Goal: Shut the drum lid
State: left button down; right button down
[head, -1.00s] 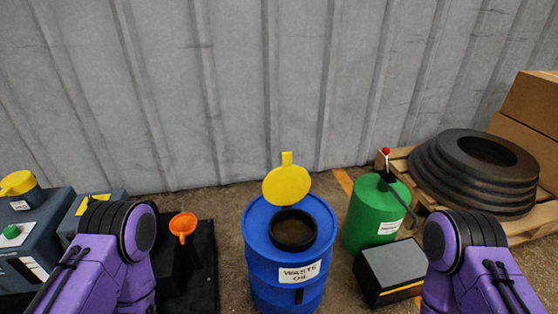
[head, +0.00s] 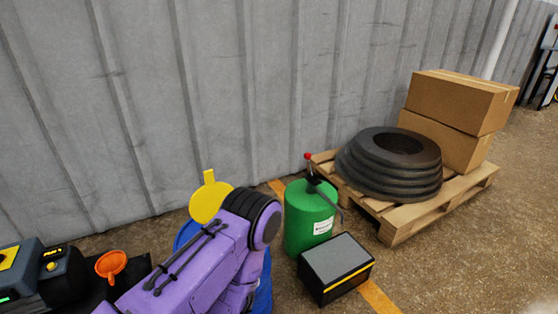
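The blue waste oil drum (head: 263,292) stands on the floor at the lower middle of the head view, mostly hidden behind my purple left arm. Its yellow lid (head: 208,200) stands raised and open at the drum's back edge, with a tab on top. The drum's opening and label are hidden by the arm. The arm passes in front of the drum, and I cannot tell whether it touches it. Neither my left nor my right gripper is in view.
A green can (head: 305,225) with a red-tipped lever stands right of the drum, behind a black and grey box (head: 336,268). A pallet (head: 420,222) holds stacked tires (head: 390,170) and cardboard boxes (head: 460,100). An orange funnel (head: 111,265) lies at left. Floor at the lower right is clear.

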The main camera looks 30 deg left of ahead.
aim_at(204, 204)
jog(key=z, duration=0.4)
jog(key=i, duration=0.85)
jog(key=u, duration=3.3)
